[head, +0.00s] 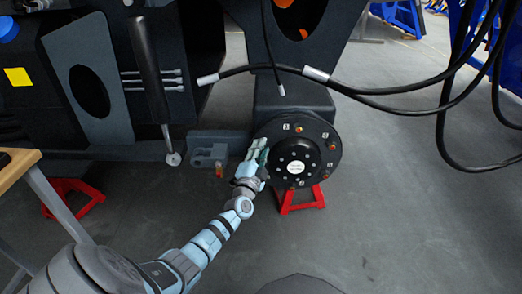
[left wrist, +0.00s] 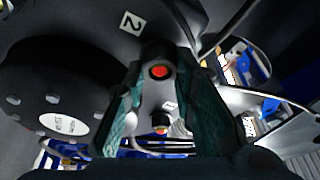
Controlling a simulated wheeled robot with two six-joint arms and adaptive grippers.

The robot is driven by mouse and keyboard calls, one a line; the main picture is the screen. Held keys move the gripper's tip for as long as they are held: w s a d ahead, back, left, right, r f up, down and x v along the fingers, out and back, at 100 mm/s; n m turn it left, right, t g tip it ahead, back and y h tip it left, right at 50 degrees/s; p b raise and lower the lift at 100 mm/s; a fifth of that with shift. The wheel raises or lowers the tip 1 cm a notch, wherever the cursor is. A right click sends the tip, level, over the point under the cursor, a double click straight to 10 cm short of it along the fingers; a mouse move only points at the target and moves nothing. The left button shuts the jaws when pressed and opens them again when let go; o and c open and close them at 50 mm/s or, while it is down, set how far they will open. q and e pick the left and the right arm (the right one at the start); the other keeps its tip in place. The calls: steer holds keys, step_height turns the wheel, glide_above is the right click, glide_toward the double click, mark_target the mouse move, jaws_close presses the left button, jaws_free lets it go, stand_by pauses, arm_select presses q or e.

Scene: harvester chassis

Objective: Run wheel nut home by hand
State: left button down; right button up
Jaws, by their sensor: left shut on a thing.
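The wheel hub (head: 325,160) is a dark round flange with small numbered labels, orange-tipped studs around its rim and a raised centre cap. My left gripper (head: 262,160) reaches the hub's left side. In the left wrist view its two teal fingers (left wrist: 160,73) are closed on either side of a dark wheel nut (left wrist: 152,54) with an orange-red centre, near the label 2. I cannot tell how far the nut sits from the flange face. Another orange-tipped stud (left wrist: 160,129) shows lower between the fingers, near a label 1. My right gripper is not in view.
A red stand (head: 302,202) stands under the hub. Black hoses (head: 400,91) hang across the upper right. A grey bracket (head: 208,153) juts out left of the hub. A wooden-topped table (head: 18,168) is at the left edge. The floor to the right is clear.

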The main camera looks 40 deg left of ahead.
arm_select(q)
steer(key=m+g+p, duration=0.2)
steer(key=m+p, duration=0.3)
steer(key=m, duration=0.2)
steer(key=m+g+y+p, duration=0.1)
steer(key=m+g+p, duration=0.1)
steer(key=m+p, duration=0.3)
steer(key=m+g+p, duration=0.2)
steer(key=m+p, duration=0.3)
steer(key=m, duration=0.4)
steer(key=shift+w+m+g+y, duration=0.15)
steer(key=shift+m+g+y, duration=0.15)
steer(key=shift+g+y, duration=0.1)
steer(key=c, duration=1.2)
jaws_free()
steer(key=shift+c, duration=0.2)
steer(key=shift+a, duration=0.1)
steer(key=shift+c, duration=1.1)
steer(key=shift+p, duration=0.35)
